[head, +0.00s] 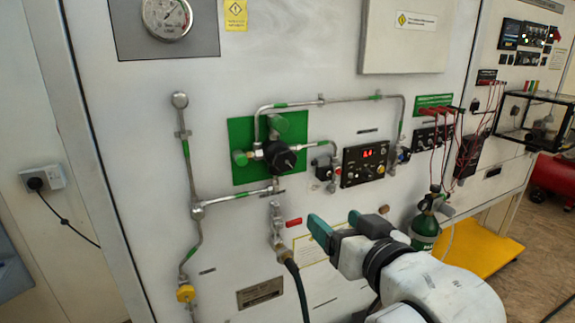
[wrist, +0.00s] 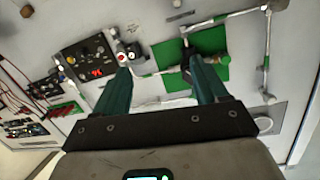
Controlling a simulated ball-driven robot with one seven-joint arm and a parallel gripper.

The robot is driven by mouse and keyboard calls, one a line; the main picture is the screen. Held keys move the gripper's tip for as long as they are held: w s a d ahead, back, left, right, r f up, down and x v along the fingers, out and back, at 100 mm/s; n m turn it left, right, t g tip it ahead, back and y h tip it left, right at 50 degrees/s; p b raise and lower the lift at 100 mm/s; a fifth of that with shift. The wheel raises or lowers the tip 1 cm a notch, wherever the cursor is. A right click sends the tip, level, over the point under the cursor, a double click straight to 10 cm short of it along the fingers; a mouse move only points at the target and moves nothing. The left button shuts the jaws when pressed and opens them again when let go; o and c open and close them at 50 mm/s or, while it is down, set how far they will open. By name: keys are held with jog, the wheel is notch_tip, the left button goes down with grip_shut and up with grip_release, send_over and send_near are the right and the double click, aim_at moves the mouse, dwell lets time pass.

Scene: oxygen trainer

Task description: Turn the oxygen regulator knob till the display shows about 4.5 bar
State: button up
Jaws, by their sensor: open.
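The black regulator knob (head: 281,158) sits on a green square plate (head: 240,133) on the white panel, with pipes around it. The black display box (head: 347,177) to its right has small red lit digits (head: 368,153), too small to read surely. In the wrist view, the red digits (wrist: 97,72) show at left and the green plate (wrist: 212,68) right of centre; the knob is largely hidden there by a finger. My gripper (head: 338,222) is open and empty, below and right of the knob and apart from it. Its two green fingers (wrist: 160,66) point towards the panel.
A round gauge (head: 167,17) is at upper left. A hose fitting (head: 276,232) with a black hose stands between my gripper and the left pipes. A green cylinder (head: 424,232) stands at right, near a yellow platform (head: 480,245). Red cables (head: 437,150) hang at right.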

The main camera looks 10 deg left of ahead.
jog(key=n+y, duration=0.1)
jog(key=y, duration=0.1)
send_near(287, 160)
jog(key=shift+t, duration=0.4)
jog(key=p+x, duration=0.1)
jog(key=x, duration=0.4)
jog(key=p+x, duration=0.1)
jog(key=x, duration=0.4)
jog(key=shift+a+f+p, duration=0.15)
jog(key=shift+f+p, duration=0.1)
jog(key=shift+p, duration=0.05)
jog(key=c, duration=1)
jog(key=shift+o, duration=0.2)
